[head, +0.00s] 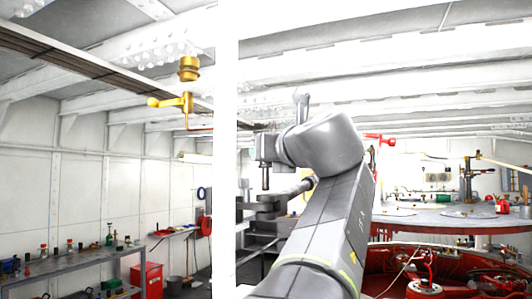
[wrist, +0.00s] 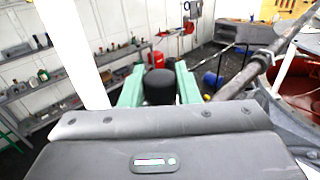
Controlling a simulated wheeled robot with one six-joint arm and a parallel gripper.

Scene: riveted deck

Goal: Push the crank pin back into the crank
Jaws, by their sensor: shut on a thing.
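My gripper (wrist: 159,76) shows in the wrist view with its two green fingers shut on a dark round-topped cylinder, which looks like the crank pin (wrist: 159,89). In the head view a dark upright pin (head: 266,179) shows below the end of my arm, above the grey crank (head: 270,198) with its stacked bars. A grey shaft runs from the crank to the right, and a shaft (wrist: 250,72) also shows right of the fingers in the wrist view. The pin's lower end is hidden in the wrist view. I cannot tell how deep it sits in the crank.
A white post (head: 226,150) stands left of my arm. A workbench with small items (head: 75,264) and a red cabinet (head: 147,281) lie at the left. A round table (head: 430,218) and red machinery (head: 440,272) stand at the right. A brass fitting (head: 189,70) hangs overhead.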

